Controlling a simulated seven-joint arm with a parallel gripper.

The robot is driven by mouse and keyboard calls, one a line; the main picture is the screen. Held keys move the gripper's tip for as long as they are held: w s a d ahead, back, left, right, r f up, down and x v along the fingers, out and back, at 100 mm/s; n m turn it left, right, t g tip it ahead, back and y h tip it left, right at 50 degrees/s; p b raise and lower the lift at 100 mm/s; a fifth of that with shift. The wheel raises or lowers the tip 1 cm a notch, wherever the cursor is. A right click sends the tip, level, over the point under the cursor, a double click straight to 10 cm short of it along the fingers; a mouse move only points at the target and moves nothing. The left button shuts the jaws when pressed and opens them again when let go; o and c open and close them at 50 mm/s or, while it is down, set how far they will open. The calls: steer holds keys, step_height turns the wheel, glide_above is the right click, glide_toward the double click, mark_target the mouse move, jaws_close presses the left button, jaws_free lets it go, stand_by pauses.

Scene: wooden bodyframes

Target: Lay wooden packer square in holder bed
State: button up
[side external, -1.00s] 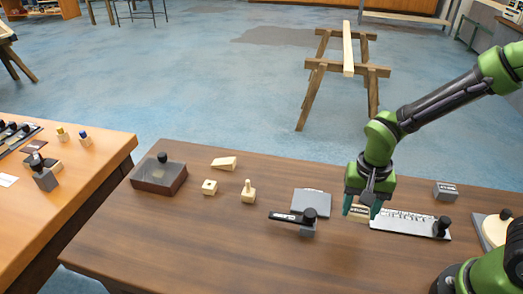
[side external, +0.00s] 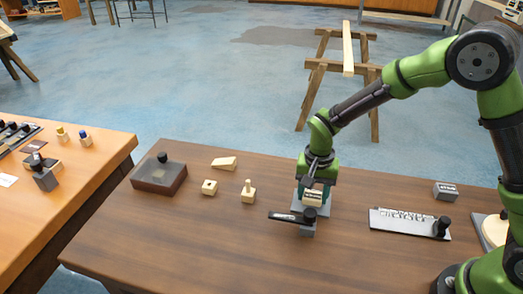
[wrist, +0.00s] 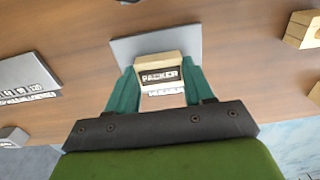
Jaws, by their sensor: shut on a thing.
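The wooden packer (side external: 313,197) is a pale block with a dark "PACKER" label, which also shows in the wrist view (wrist: 160,66). My gripper (side external: 313,188) is shut on it, with a teal finger on each side of the block in the wrist view (wrist: 160,88). A grey plate (side external: 299,209), likely the holder bed, lies under and behind the packer, and its flat surface shows in the wrist view (wrist: 125,50).
A ruled metal strip (side external: 400,223) and a grey block (side external: 446,191) lie to the right. Small wooden pieces (side external: 248,196) and a dark box (side external: 160,177) stand to the left.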

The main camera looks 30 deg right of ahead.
mark_target(313, 196)
steer(key=o, duration=1)
steer(key=shift+f, duration=0.1)
step_height(313, 196, up, 12)
steer(key=s+d+r+n+t+y, duration=0.1)
steer(key=s+d+r+n+t, duration=0.1)
steer(key=s+r, duration=0.3)
steer(key=s+d+r+n+t+y, duration=0.1)
steer(key=s+d+r+n+t, duration=0.2)
steer(key=s, duration=0.8)
step_height(313, 196, up, 3)
steer(key=shift+s+d+r+t, duration=0.1)
steer(key=shift+s+d+t, duration=0.35)
steer(key=shift+t, duration=0.65)
steer(key=shift+w, duration=0.1)
